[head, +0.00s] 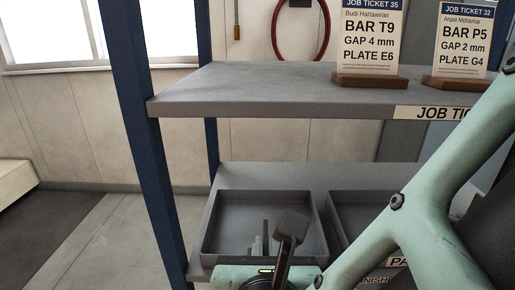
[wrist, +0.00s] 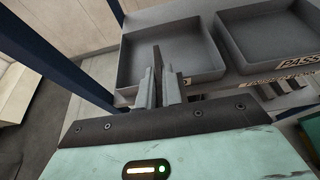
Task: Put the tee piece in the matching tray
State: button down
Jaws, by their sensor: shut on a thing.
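My gripper (wrist: 158,88) is shut on a thin dark grey piece (wrist: 157,62), seen nearly edge-on between the fingers. It is likely the tee piece, but its tee shape cannot be made out. In the head view the piece (head: 265,232) shows as a small upright sliver between the fingers. The gripper is at the front of the left grey tray (head: 310,215), and the piece overlaps this tray in both views. The tray's visible floor is bare. Its label is hidden. The right grey tray (wrist: 222,42) stands beside it, with a label beginning "PASS" in the wrist view.
The trays stand on a lower shelf (head: 250,176). An upper shelf (head: 250,85) above holds two job ticket cards, Job Ticket 35 (head: 370,40) and Job Ticket 32 (head: 462,40). A blue post (head: 150,150) rises left of the trays. Open floor lies further left.

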jog(key=w+p, duration=0.2)
jog(key=w, duration=1.6)
jog(key=shift+s+d+f, duration=0.1)
jog(key=shift+d+f, duration=0.05)
jog(key=shift+f, duration=1.6)
jog(key=shift+d+f, duration=0.15)
jog(key=shift+f, duration=1.55)
jog(key=shift+f, duration=0.15)
jog(key=c, duration=1.6)
grip_release()
jog(key=shift+o, duration=0.2)
